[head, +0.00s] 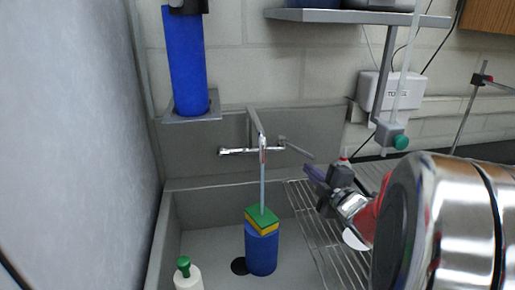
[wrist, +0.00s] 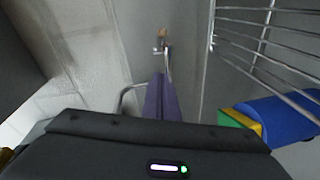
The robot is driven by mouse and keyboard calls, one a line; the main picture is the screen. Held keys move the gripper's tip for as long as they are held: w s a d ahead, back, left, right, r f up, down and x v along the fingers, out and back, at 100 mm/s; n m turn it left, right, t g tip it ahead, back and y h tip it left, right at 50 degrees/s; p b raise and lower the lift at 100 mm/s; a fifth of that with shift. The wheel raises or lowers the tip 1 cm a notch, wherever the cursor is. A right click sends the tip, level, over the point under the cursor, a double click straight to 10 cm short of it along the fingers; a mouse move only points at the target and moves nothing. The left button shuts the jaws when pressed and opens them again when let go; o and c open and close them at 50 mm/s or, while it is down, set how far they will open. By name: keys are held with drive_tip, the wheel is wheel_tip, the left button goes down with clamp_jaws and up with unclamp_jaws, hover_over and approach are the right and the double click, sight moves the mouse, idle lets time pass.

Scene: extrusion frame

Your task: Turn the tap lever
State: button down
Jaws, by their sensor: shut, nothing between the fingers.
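The chrome tap (head: 238,151) is mounted on the grey wall panel behind the sink, with its spout rising above it. Its thin lever (head: 298,150) sticks out at the right end, slanting down to the right. A clear, thin column like running water (head: 262,185) drops from the spout onto a sponge. My gripper (head: 312,175) has purple fingers and is shut and empty, just below and right of the lever tip, with a small gap in the head view. In the wrist view the fingers (wrist: 162,98) point towards metal tap parts (wrist: 166,58); whether they touch cannot be told.
A green and yellow sponge (head: 262,221) sits on a blue cylinder (head: 261,250) in the sink. A wire rack (head: 312,228) lies right of the basin, below my gripper. A green-capped bottle (head: 187,274) stands front left. A shelf (head: 355,17) hangs above right.

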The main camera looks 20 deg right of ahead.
drive_tip(key=shift+s+d+f+n+t+y, duration=0.2)
drive_tip(key=shift+s+n+t+y, duration=0.15)
drive_tip(key=shift+n+y, duration=0.2)
drive_tip(key=shift+s+d+f+n+t+y, duration=0.15)
drive_tip(key=shift+s+n+t+y, duration=0.15)
drive_tip(key=shift+n+y, duration=0.2)
drive_tip(key=shift+a, duration=0.1)
approach(297, 149)
drive_tip(key=w+a, duration=0.3)
drive_tip(key=w, duration=0.1)
drive_tip(key=shift+w+d+f, duration=0.1)
drive_tip(key=shift+d+f, duration=0.05)
drive_tip(key=shift+d, duration=0.9)
drive_tip(key=d, duration=0.2)
drive_tip(key=w+d, duration=0.1)
drive_tip(key=d, duration=0.2)
